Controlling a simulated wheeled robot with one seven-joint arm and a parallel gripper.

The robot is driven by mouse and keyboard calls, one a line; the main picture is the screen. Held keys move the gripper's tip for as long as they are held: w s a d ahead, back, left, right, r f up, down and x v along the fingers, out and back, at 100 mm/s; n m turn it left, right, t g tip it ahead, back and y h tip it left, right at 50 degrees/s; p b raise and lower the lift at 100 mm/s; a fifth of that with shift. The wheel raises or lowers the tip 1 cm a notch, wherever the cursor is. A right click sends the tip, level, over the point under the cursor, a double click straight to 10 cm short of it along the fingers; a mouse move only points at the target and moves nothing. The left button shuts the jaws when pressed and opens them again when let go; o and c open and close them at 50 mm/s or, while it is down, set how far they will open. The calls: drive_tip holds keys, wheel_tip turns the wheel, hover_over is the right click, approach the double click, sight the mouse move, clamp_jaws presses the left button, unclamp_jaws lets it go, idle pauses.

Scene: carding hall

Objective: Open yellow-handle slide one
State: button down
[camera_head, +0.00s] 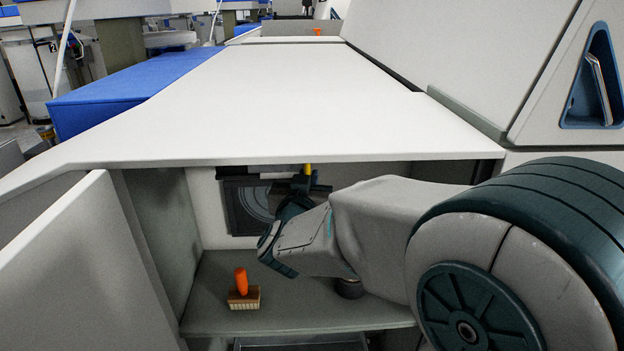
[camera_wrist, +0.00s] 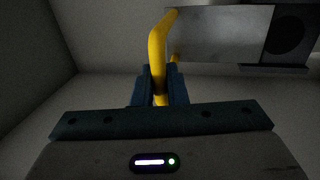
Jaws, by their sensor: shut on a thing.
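The yellow handle (camera_wrist: 157,50) is a bent bar in the wrist view. My gripper (camera_wrist: 160,88) is shut on it, with one dark finger on each side. In the head view a small piece of the yellow handle (camera_head: 308,169) shows under the top edge of the cabinet, above my gripper (camera_head: 306,188). A grey metal plate (camera_wrist: 220,35) lies behind the handle in the wrist view. A dark panel with a round grey disc (camera_head: 252,207) is on the back wall of the compartment. My arm hides much of the compartment's right side.
A brush with an orange handle (camera_head: 241,284) stands on the compartment shelf (camera_head: 300,315). A dark round thing (camera_head: 349,289) is partly hidden below my arm. An open door panel (camera_head: 85,270) stands at the left. The white top (camera_head: 250,100) overhangs the compartment.

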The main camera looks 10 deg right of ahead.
drive_tip(key=shift+a, duration=0.1)
drive_tip(key=c, duration=1.5)
unclamp_jaws()
drive_tip(key=shift+c, duration=0.2)
drive_tip(key=b+v, duration=0.1)
drive_tip(key=v, duration=1.3)
drive_tip(key=shift+w, duration=0.1)
